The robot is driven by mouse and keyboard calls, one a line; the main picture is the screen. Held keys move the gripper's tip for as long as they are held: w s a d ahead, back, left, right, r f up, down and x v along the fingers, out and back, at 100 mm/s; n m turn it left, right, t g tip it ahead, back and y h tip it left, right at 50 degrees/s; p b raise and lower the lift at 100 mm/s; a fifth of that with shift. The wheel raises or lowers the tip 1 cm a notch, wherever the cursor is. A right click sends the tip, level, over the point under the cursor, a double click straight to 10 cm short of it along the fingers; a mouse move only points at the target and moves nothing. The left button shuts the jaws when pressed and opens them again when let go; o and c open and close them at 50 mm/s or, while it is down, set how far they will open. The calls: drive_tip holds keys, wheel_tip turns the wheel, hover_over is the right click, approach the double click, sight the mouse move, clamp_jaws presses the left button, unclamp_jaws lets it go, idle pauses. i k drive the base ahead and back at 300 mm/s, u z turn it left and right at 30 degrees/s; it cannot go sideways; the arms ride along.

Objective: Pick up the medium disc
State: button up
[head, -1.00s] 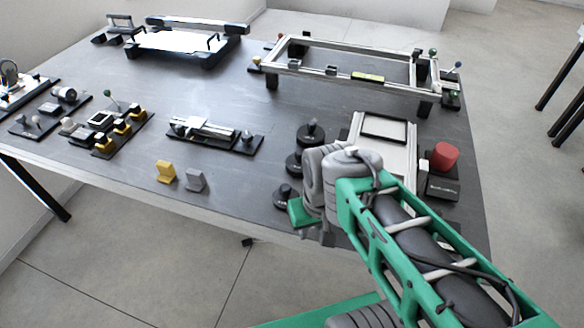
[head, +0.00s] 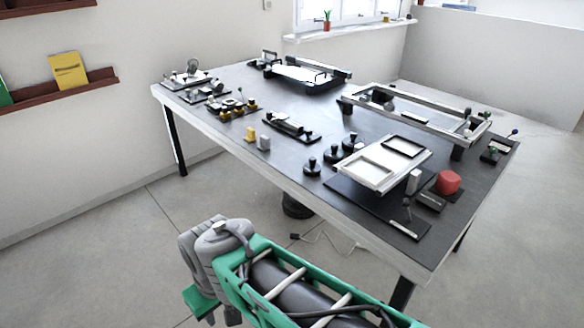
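Three black discs with upright knobs stand in a slanting row on the dark tabletop, left of a white framed panel in the head view. They are a near disc (head: 312,169), a middle disc (head: 332,156) and a far disc (head: 352,145). The middle one looks like the medium disc, but their sizes are hard to compare from here. My green and grey arm is at the bottom, in front of the table and apart from the discs. My gripper's fingers do not show.
A yellow block (head: 251,135) and a grey block (head: 264,142) stand to the left. A rail fixture (head: 291,128) is behind them. Floor is open before the table.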

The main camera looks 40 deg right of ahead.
sight(333, 155)
drive_tip(key=u, duration=0.05)
drive_tip(key=i, duration=2)
drive_tip(key=z, duration=1.55)
drive_tip(key=i, duration=0.8)
drive_tip(key=z, duration=0.9)
